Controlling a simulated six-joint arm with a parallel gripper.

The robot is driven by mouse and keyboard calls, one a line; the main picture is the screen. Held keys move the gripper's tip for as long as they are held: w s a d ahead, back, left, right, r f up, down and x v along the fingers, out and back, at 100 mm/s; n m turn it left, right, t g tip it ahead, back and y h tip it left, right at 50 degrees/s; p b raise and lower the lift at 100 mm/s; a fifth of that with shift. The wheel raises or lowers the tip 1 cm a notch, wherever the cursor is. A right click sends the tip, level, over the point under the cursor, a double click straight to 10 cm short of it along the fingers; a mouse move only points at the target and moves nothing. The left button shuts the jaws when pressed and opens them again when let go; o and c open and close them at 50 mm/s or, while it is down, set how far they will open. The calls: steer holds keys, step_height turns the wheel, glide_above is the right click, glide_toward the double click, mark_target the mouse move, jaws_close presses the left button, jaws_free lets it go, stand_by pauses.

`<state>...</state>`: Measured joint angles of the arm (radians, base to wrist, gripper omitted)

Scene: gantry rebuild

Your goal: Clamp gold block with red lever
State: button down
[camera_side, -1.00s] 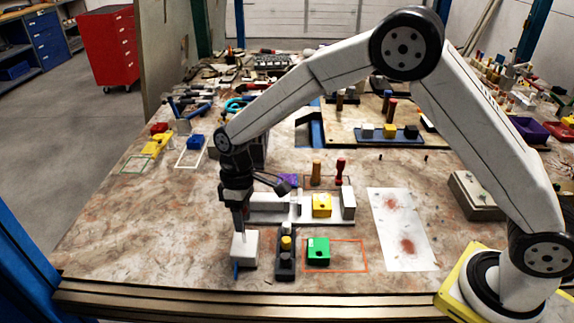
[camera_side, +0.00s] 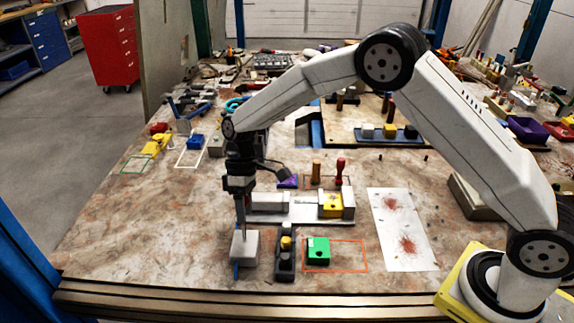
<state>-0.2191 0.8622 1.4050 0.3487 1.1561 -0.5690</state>
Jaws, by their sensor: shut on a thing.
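The gold block (camera_side: 331,207) is a yellow cube with a dark mark, in the white and grey clamp fixture (camera_side: 300,217) in mid-table. It sits against the right end jaw (camera_side: 348,205); a pale piece stands close on its left. The red lever (camera_side: 341,165) stands upright just behind the fixture. My gripper (camera_side: 241,233) is left of and in front of the fixture, pointing down. It appears to be shut on the white block (camera_side: 244,250), which rests at the table front. The exact finger contact is too small to see clearly.
A dark holder (camera_side: 285,265) with a yellow knob stands right of the white block, close by. A green block (camera_side: 318,251) lies in an orange outline. A wooden peg (camera_side: 316,171) stands left of the red lever. A stained white sheet (camera_side: 402,230) lies flat at right.

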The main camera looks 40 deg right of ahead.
steer(key=shift+c, duration=1.2)
jaws_free()
steer(key=v, duration=0.7)
steer(key=shift+r, duration=0.35)
steer(key=shift+w+d, duration=0.1)
steer(key=shift+d, duration=0.05)
steer(key=s+d+f+m+t+h, duration=0.1)
steer(key=s+d+m+t, duration=0.2)
steer(key=s+d, duration=0.4)
steer(key=s+d+f+m+t+h, duration=0.1)
steer(key=s+d, duration=0.6)
steer(key=s, duration=0.7)
steer(key=m+t+h, duration=0.1)
steer(key=m+t, duration=0.1)
steer(key=shift+s+m, duration=0.3)
steer(key=shift+m, duration=0.1)
